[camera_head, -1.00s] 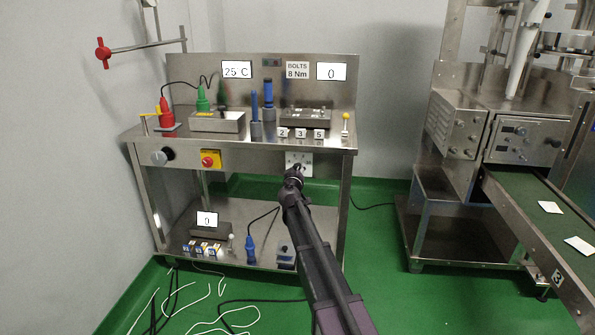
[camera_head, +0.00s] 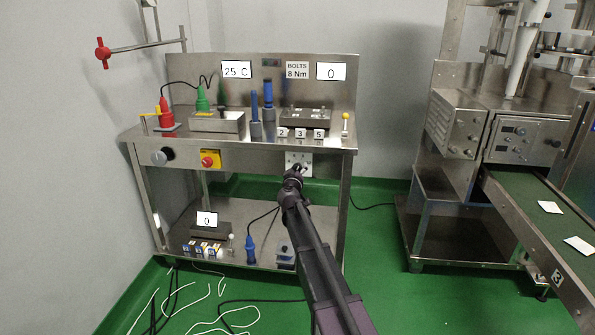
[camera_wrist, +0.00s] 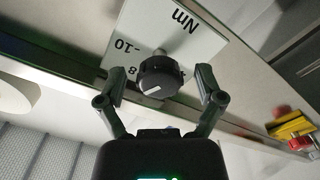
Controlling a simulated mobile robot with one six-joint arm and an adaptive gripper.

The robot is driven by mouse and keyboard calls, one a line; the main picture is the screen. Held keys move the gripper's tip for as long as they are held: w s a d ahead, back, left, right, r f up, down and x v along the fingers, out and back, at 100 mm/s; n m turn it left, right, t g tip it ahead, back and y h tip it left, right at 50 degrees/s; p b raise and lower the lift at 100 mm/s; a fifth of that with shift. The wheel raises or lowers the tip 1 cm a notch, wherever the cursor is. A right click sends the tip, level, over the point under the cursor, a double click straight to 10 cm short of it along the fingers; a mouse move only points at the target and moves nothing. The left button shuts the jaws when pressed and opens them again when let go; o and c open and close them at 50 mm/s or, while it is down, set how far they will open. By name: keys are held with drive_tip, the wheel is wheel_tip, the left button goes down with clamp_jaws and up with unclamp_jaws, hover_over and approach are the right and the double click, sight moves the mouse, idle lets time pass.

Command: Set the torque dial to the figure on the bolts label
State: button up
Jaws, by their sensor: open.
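The bolts label (camera_head: 297,70) on the bench's back panel reads "BOLTS 8 Nm". The torque dial is a black round knob (camera_wrist: 160,76) with a white pointer mark on its lower-left part, in the wrist view. It sits on a white scale plate (camera_wrist: 195,40) printed "Nm", "10" and "8", seen turned round; other figures are hidden. My gripper (camera_wrist: 160,84) is open, one finger on each side of the knob; contact is not clear. In the head view my gripper (camera_head: 296,172) is in front of the plate (camera_head: 305,158) on the bench front and hides the knob.
Left of the plate on the bench front are a yellow-and-red stop button (camera_head: 210,159) and a black knob (camera_head: 163,156). Above stand blue tools (camera_head: 268,100) and a tray with tiles 2, 3, 5. A display (camera_head: 331,71) reads 0. A conveyor (camera_head: 540,215) stands right.

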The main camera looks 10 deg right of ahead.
drive_tip(key=v, duration=1.1)
drive_tip(key=shift+s, duration=0.15)
drive_tip(key=s+d+f+m+g+h, duration=0.1)
drive_tip(key=s+d+f+m+g, duration=0.2)
drive_tip(key=s+d+f+g, duration=0.4)
drive_tip(key=s+d+f+m+g+h, duration=0.1)
drive_tip(key=s+d+f+m+g, duration=0.2)
drive_tip(key=s, duration=0.7)
drive_tip(key=s+a+f+n+g+y+p, duration=0.1)
drive_tip(key=s+a+f+g+y, duration=0.25)
drive_tip(key=s, duration=0.55)
drive_tip(key=s+a+f+n+g+y+p, duration=0.1)
drive_tip(key=s+a+f+n+g+y, duration=0.2)
drive_tip(key=s, duration=0.5)
wheel_tip(320, 180, up, 37)
drive_tip(key=m+y+p, duration=0.1)
drive_tip(key=p, duration=3.6)
drive_tip(key=shift+r+g, duration=0.2)
drive_tip(key=shift+g, duration=0.15)
